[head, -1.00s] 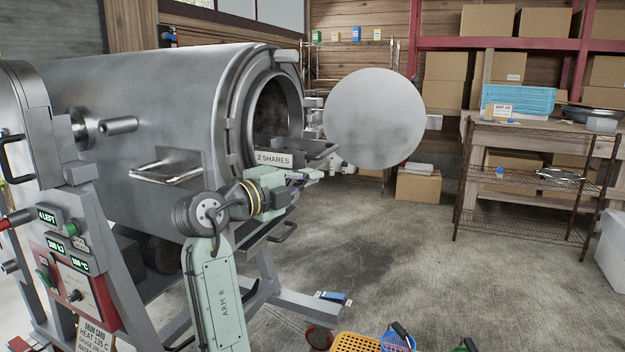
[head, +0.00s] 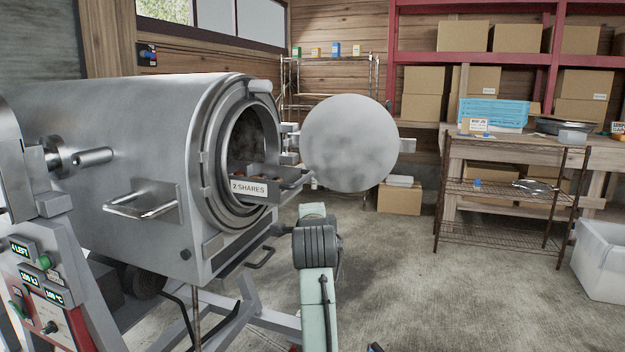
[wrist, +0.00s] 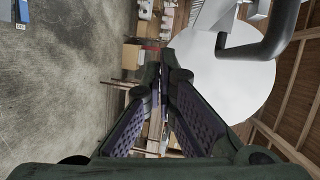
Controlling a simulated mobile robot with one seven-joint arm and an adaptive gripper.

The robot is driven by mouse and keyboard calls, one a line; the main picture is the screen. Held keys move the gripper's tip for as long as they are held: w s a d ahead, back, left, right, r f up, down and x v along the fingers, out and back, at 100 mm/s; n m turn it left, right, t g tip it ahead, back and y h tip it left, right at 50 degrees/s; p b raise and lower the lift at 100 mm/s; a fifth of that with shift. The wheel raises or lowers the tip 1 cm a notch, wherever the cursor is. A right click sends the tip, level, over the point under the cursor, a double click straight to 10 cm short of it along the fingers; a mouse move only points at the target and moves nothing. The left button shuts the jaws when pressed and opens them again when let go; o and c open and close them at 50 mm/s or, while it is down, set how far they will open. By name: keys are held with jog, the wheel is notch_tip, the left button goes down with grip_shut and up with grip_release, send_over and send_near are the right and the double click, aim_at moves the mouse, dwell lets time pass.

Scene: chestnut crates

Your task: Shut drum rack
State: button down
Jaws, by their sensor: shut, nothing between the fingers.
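The drum rack (head: 249,188), a grey tray labelled "2 SHARES", sticks out of the round mouth of the steel drum (head: 150,125). Brown contents show inside it, and its handle (head: 298,180) points right. My gripper (wrist: 164,58) is shut and empty in the wrist view. In the head view my forearm stands right of the drum and the fingers cannot be made out. A dark bar handle (wrist: 268,45) shows at the upper right of the wrist view, apart from the fingers; it looks like the rack's handle. The round drum door (head: 350,145) hangs open, right of the rack.
A lower grey handle (head: 262,258) juts from under the drum mouth, and a bar handle (head: 143,203) from its side. A wire shelf table (head: 500,190) and a white bin (head: 600,262) stand at the right. The floor (head: 400,270) between is clear.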

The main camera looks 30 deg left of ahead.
jog(key=w+d+r+n+g+y+p, duration=0.1)
jog(key=d+r+n+g+y+p, duration=0.25)
jog(key=d+y, duration=0.35)
jog(key=s+a+p+x, duration=0.1)
jog(key=s+p+x, duration=0.1)
jog(key=x, duration=0.9)
jog(key=shift+w+a+h, duration=0.15)
jog(key=shift+a+h, duration=0.25)
jog(key=shift+f, duration=0.1)
jog(key=p, duration=0.5)
send_near(253, 176)
jog(key=x, duration=0.3)
jog(key=shift+w+a+g, duration=0.1)
jog(key=shift+w+g, duration=0.15)
jog(key=shift+w, duration=0.25)
jog(key=shift+s+a, duration=0.1)
jog(key=shift+a, duration=0.2)
